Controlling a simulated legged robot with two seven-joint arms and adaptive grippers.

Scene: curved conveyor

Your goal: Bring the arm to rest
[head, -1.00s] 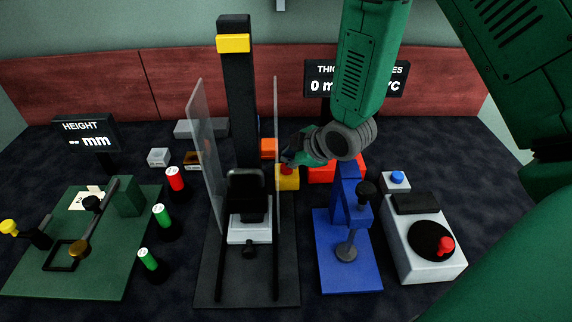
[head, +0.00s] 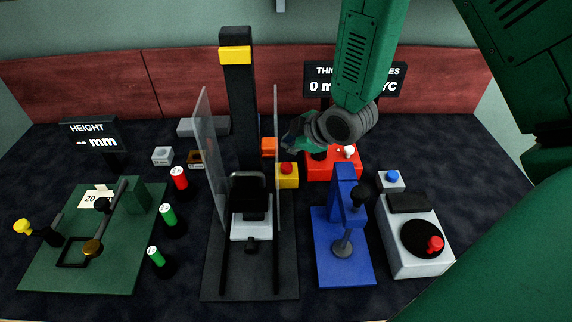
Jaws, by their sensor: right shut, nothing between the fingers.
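My right arm comes in from the right side of the head view, bends at the top and reaches down to the middle. My right gripper (head: 293,143) is shut and empty. It hangs in the air above and behind the yellow box with a red button (head: 287,180), apart from it in the picture. Its fingertips are small and partly dark, so their detail is hard to see. My left gripper does not show.
Below stand a black press with clear shields (head: 237,90), a blue stand (head: 340,270), a white unit with a black disc (head: 413,262) and a red box (head: 320,172). A green board (head: 120,270) and several red and green cylinders are at left. Dark table shows at the far right.

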